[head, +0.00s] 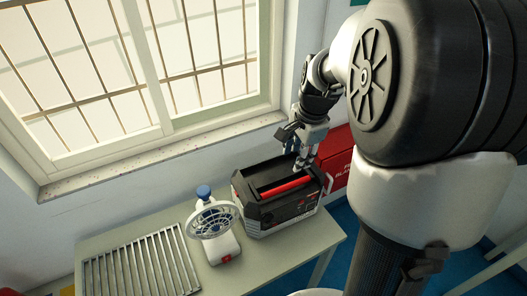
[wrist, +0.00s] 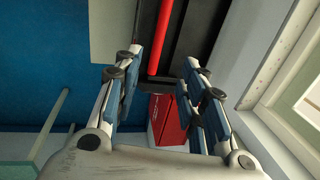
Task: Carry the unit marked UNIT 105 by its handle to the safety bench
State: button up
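A black and white boxy unit (head: 278,202) with a red bar handle (head: 286,187) along its top stands on the bench top. I cannot read UNIT 105 on it. My gripper (head: 300,166) is at the handle's right end, pointing down. In the wrist view my gripper (wrist: 163,70) is open, with the red handle (wrist: 164,35) between the lines of its fingers near the tips. The fingers look apart from the handle; I cannot tell how far above it they are. I cannot tell which surface is the safety bench.
On the pale bench (head: 287,256) left of the unit stand a small white fan (head: 217,228) and a slatted metal rack (head: 141,266). A red box (head: 335,172) is behind the unit at right. A wall with a barred window (head: 150,70) runs behind the bench.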

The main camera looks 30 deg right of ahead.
aim_at(287, 186)
jog(key=w+f+b, duration=0.1)
jog(key=f, duration=0.4)
jog(key=w+f+b, duration=0.1)
jog(key=f+b, duration=0.1)
jog(key=f, duration=0.3)
jog(key=w+f+b, duration=0.1)
jog(key=f, duration=0.5)
jog(key=shift+w+a+f+b, duration=0.1)
jog(key=shift+b, duration=0.2)
jog(key=shift+c, duration=0.2)
grip_shut()
